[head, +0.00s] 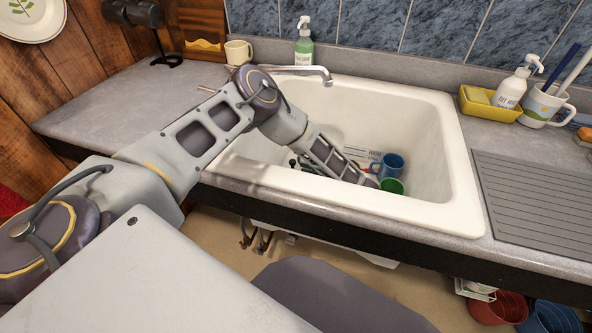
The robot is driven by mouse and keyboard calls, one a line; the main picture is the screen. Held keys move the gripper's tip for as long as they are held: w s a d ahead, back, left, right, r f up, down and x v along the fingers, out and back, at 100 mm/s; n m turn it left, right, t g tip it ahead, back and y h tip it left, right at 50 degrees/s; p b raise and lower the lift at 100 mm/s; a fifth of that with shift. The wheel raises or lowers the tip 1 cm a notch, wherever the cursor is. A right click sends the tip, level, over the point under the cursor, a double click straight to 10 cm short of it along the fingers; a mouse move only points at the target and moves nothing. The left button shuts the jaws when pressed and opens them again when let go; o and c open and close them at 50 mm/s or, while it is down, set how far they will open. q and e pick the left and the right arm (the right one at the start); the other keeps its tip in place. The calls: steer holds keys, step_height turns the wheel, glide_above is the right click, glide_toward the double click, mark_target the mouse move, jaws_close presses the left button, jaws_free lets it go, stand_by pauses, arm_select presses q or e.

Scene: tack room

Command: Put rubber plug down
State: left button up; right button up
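My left arm comes in from the left, bends above the sink's left rim and reaches down into the white sink (455,165). Its far end is low in the basin, close to a green cup (391,186) and a blue mug (390,164). Dark parts (304,165) show beside the forearm low in the basin; I cannot tell whether they are my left gripper's fingers. Whether the gripper is open or shut is not clear. I cannot make out the rubber plug; the forearm hides part of the sink floor. My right gripper is not in view.
A faucet (300,70) reaches over the back rim, with a green soap bottle (304,45) behind. A ribbed drainboard (535,195) lies bare on the right. A yellow tray (490,108) and a white mug (543,106) stand behind it. The left counter (110,105) is mostly clear.

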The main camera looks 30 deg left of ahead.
arm_select(q)
steer(key=v, duration=0.5)
steer(key=shift+d, duration=0.15)
steer(key=shift+p+v, duration=0.3)
steer(key=shift+v, duration=0.65)
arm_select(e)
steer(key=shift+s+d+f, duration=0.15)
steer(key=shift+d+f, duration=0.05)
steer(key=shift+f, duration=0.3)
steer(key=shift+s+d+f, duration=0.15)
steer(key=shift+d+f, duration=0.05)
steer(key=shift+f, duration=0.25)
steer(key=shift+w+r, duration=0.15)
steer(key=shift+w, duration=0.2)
